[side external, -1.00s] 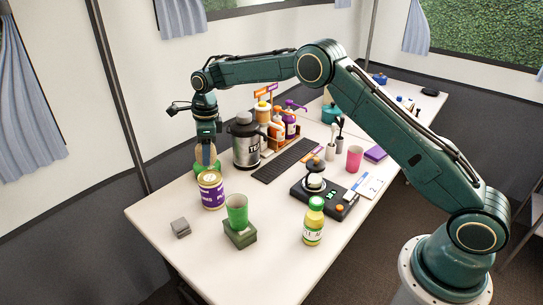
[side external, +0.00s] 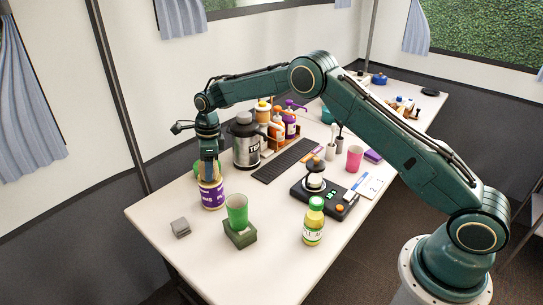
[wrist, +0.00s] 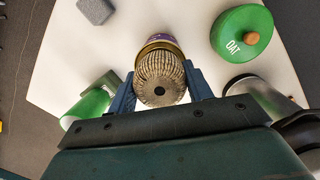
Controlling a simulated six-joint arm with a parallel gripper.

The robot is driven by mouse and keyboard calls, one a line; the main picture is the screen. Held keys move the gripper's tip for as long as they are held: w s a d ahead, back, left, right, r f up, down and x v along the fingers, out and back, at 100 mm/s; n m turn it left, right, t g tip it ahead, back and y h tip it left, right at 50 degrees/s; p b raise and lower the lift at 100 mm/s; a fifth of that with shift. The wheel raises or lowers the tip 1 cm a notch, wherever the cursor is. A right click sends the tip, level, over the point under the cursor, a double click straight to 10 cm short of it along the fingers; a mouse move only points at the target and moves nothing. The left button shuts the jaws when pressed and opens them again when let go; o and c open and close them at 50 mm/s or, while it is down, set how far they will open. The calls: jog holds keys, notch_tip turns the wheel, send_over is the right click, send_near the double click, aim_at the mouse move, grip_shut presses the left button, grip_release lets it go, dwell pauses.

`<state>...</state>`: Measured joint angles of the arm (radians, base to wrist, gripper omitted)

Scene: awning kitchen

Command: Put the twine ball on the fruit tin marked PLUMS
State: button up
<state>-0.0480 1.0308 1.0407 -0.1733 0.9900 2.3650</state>
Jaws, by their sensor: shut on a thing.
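The PLUMS tin (side external: 212,194) stands upright on the table, with a purple label and gold rim; only part of its lettering shows. My gripper (side external: 209,172) points down over it and is shut on the twine ball. In the wrist view the tan, ribbed twine ball (wrist: 160,75) has a dark hole in its middle and sits between the blue fingers of my gripper (wrist: 161,88). The tin's gold rim and purple label (wrist: 162,39) show just beyond the ball. The ball is at the tin's top; I cannot tell whether they touch.
A green OAT tin (wrist: 243,32) with a wooden knob stands close by the PLUMS tin. A green cup (side external: 237,211) sits on a dark green block (side external: 240,236). A grey block (side external: 181,228) lies near the edge. A TEA canister (side external: 246,145) stands behind.

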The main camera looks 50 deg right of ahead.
jog(key=o, duration=1)
jog(key=shift+c, duration=0.2)
jog(key=r, duration=0.7)
jog(key=d+r, duration=0.1)
jog(key=r, duration=0.3)
jog(key=shift+s, duration=0.35)
jog(key=shift+d+r, duration=0.1)
jog(key=shift+r, duration=0.5)
jog(key=shift+s, duration=0.1)
